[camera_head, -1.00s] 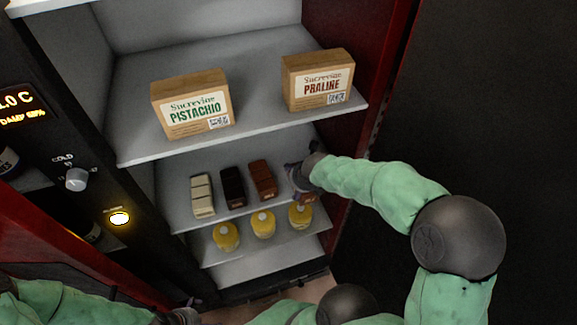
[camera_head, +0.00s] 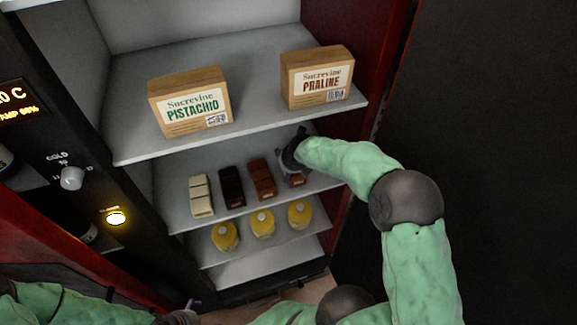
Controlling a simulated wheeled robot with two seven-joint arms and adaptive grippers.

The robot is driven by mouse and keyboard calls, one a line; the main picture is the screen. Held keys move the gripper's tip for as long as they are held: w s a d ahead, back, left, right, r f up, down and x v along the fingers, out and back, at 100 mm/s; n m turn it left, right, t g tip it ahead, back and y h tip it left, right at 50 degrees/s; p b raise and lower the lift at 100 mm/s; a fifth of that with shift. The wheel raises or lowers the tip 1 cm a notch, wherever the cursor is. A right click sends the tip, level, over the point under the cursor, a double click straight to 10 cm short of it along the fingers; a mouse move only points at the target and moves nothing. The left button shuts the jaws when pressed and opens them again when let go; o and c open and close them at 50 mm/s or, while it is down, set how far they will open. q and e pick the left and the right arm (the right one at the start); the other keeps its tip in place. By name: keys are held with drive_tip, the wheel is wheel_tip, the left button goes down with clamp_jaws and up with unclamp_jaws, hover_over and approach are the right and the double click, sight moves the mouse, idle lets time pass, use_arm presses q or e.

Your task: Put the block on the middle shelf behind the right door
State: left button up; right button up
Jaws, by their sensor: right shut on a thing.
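My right gripper (camera_head: 291,166) reaches into the cabinet over the right end of the middle shelf (camera_head: 181,222). It is shut on a brown block (camera_head: 297,181), of which only the front lower part shows below the fingers. I cannot tell whether the block touches the shelf. To its left on that shelf stand a brown block (camera_head: 262,179), a dark block (camera_head: 232,187) and a cream block (camera_head: 201,196). My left gripper (camera_head: 183,315) is at the bottom edge, mostly cut off, so its jaws cannot be read.
The top shelf (camera_head: 250,122) just above my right gripper holds a pistachio box (camera_head: 190,102) and a praline box (camera_head: 317,77). Yellow jars (camera_head: 262,223) stand on the shelf below. A red side wall (camera_head: 358,45) is close on the right. A control panel (camera_head: 72,178) is at left.

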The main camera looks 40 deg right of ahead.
drive_tip(key=shift+f, duration=0.2)
drive_tip(key=o, duration=1.5)
drive_tip(key=shift+f, duration=0.1)
drive_tip(key=shift+s+r, duration=0.1)
drive_tip(key=shift+r, duration=0.3)
drive_tip(key=p+v, duration=0.2)
drive_tip(key=v, duration=0.9)
drive_tip(key=shift+s+a+r, duration=0.15)
drive_tip(key=shift+r, duration=0.05)
